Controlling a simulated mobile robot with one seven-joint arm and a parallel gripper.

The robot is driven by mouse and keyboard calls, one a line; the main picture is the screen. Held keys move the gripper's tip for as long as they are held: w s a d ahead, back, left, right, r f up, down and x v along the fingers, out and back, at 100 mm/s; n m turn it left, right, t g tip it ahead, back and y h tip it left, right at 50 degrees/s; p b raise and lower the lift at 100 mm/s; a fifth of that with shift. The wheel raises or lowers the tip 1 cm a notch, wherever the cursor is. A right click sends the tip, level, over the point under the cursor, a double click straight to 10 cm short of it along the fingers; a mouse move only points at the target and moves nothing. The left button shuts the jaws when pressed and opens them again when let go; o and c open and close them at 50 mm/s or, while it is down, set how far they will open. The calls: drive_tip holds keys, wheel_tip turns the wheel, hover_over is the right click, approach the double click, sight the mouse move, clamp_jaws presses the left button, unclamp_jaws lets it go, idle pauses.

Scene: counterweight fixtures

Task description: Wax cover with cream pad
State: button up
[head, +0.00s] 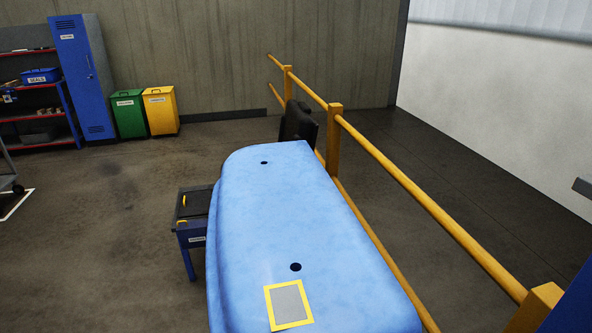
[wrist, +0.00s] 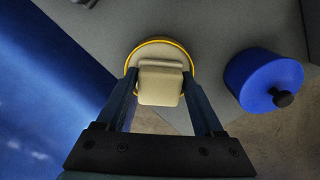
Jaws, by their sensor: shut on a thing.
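The cover (head: 275,215) is a long, light blue, rounded panel in the middle of the head view. It has two dark holes and a grey patch with a yellow border (head: 289,304) near its front end. In the wrist view, my gripper (wrist: 160,84) is shut on the block-shaped grip of the cream pad (wrist: 160,88). A yellow ring shows around the pad's round part; I cannot tell whether it belongs to the pad or to something under it. The pad is over a grey surface (wrist: 215,35). My gripper does not show in the head view.
A blue pot with a black knob (wrist: 262,78) stands right of the pad. A low blue stand (head: 189,240) is left of the cover. A yellow railing (head: 420,197) runs along its right side. Green (head: 129,115) and yellow bins (head: 160,112) stand by the far wall. Floor at left is open.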

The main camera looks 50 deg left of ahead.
drive_tip(key=shift+f+b, duration=0.35)
drive_tip(key=shift+f, duration=0.15)
idle(0.3)
drive_tip(key=shift+s+f, duration=0.1)
drive_tip(key=shift+f, duration=0.05)
idle(1.4)
drive_tip(key=shift+p, duration=0.3)
wheel_tip(320, 180, up, 7)
drive_tip(key=p, duration=0.7)
drive_tip(key=shift+p, duration=0.3)
idle(0.5)
